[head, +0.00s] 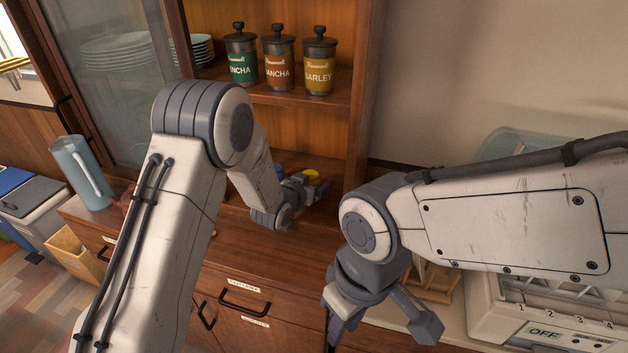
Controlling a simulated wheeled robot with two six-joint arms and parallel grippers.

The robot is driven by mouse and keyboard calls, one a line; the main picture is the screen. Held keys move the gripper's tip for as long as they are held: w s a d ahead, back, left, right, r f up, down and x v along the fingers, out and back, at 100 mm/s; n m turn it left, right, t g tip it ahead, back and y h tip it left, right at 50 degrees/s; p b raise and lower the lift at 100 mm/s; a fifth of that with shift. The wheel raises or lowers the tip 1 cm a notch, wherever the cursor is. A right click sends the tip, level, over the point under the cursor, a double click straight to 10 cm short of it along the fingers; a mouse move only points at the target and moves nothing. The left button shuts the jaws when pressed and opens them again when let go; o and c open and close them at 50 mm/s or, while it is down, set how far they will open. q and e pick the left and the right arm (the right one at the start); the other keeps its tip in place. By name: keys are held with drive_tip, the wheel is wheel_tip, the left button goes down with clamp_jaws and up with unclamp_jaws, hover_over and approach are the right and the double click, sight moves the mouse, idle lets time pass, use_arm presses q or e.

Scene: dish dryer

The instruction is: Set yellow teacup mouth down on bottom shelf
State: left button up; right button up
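A small yellow piece, likely the yellow teacup (311,174), shows at the fingers of my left gripper (315,186) inside the lower part of the wooden cabinet. The gripper hides most of it, so I cannot tell which way its mouth faces or whether the fingers are closed on it. The bottom shelf (240,222) is the brown wooden surface under the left gripper. My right gripper (385,330) points down in front of the cabinet, its fingers spread, with nothing seen between them.
A blue item (280,169) is partly hidden behind my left wrist. Several labelled canisters (278,60) and stacked plates (195,50) stand on the upper shelf. A pale blue pitcher (82,175) is at the left. A white dish dryer (545,315) stands at the right.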

use_arm(q)
drive_tip(key=b+v, duration=0.1)
drive_tip(key=v, duration=0.9)
drive_tip(key=shift+s+a+r, duration=0.1)
drive_tip(key=shift+s, duration=0.1)
idle(0.4)
drive_tip(key=shift+s+r, duration=0.1)
drive_tip(key=shift+s, duration=0.05)
drive_tip(key=s+r+g+y+p, duration=0.1)
drive_tip(key=s+g, duration=0.3)
drive_tip(key=s, duration=0.7)
drive_tip(key=s+a+r+m+g+y+p, duration=0.1)
drive_tip(key=s+r+g, duration=0.3)
drive_tip(key=s, duration=0.7)
drive_tip(key=s+a+r+m+g+y+p, duration=0.1)
drive_tip(key=s+r+g+y+p, duration=0.1)
drive_tip(key=s, duration=0.9)
drive_tip(key=g+y, duration=0.1)
drive_tip(key=g, duration=0.1)
drive_tip(key=shift+s+r+g, duration=0.2)
drive_tip(key=shift+g, duration=0.1)
